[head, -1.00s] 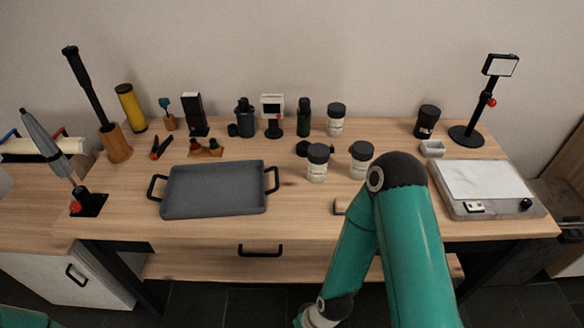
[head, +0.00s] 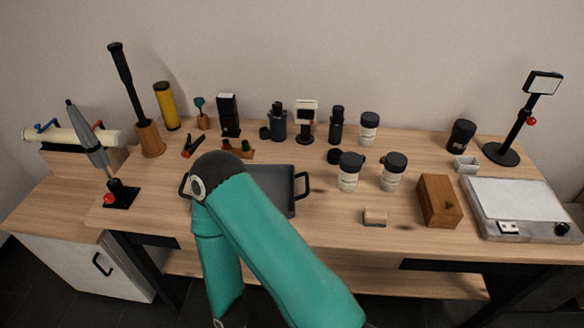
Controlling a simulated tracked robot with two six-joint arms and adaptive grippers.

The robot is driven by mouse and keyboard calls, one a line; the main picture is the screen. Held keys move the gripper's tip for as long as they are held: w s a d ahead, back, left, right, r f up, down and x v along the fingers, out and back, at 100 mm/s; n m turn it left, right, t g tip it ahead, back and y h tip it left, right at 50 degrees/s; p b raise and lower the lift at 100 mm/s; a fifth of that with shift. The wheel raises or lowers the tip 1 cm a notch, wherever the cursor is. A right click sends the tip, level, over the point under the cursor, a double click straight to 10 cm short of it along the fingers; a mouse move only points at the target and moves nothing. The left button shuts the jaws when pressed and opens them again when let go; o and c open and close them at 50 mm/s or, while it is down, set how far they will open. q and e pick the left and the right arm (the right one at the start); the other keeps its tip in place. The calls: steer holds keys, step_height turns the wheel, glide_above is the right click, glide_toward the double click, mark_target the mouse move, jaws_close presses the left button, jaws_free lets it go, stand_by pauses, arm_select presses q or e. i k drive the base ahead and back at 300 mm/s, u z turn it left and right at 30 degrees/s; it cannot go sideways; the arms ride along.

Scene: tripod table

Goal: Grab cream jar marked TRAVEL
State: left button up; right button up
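White jars with black lids stand on the table: a front one (head: 348,181), one to its right (head: 392,181) and one farther back (head: 367,136). A dark jar (head: 461,136) stands at the back right. The lettering on their labels is too small to read, so I cannot tell which is marked TRAVEL. One teal arm of mine rises from the bottom edge, bends in front of the tray and drops back out of the bottom. Neither gripper is in view.
My arm partly covers the grey tray (head: 280,183). A wooden box (head: 438,202) and small block (head: 375,217) stand in front of the jars. A scale-like device (head: 520,205) is at right. Bottles and tools line the back.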

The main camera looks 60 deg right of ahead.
mark_target(348, 182)
steer(key=z, duration=0.8)
steer(key=i, duration=0.1)
steer(key=u, duration=1.4)
steer(key=k, duration=0.45)
steer(key=z, duration=1.55)
steer(key=k, duration=0.3)
steer(key=z, duration=0.25)
